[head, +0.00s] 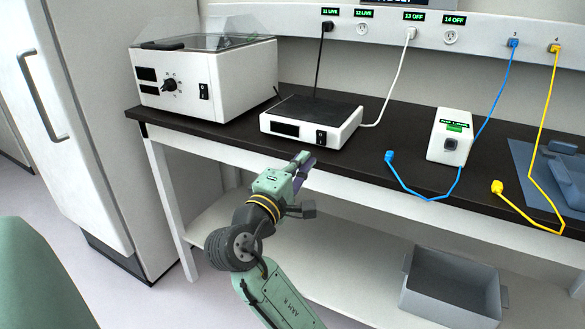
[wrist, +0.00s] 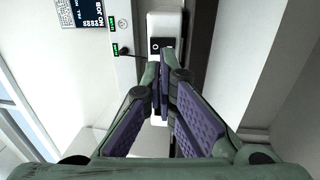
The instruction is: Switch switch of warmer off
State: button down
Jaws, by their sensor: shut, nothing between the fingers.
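The warmer appears to be the low white box (head: 311,121) with a black top plate on the dark counter. Its front has a dark display and a black rocker switch (head: 321,137) near the right end. In the wrist view, which is turned sideways, the white front (wrist: 165,22) shows the switch (wrist: 155,45) with a round mark. Which way the rocker is tipped is too small to tell. My gripper (head: 304,160) is shut and empty, just in front of and below the switch. Its fingertips (wrist: 167,62) show close to the switch; I see no clear contact.
A white machine (head: 206,72) with a knob, its own switch and a clear lid stands left. A white cord runs from the warmer's right to the outlet strip (head: 385,31). A small white box (head: 450,136) and blue and yellow cables lie right.

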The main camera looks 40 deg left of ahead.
aim_at(321, 137)
jog(key=p+x, duration=0.1)
jog(key=x, duration=0.6)
jog(key=shift+p, duration=0.3)
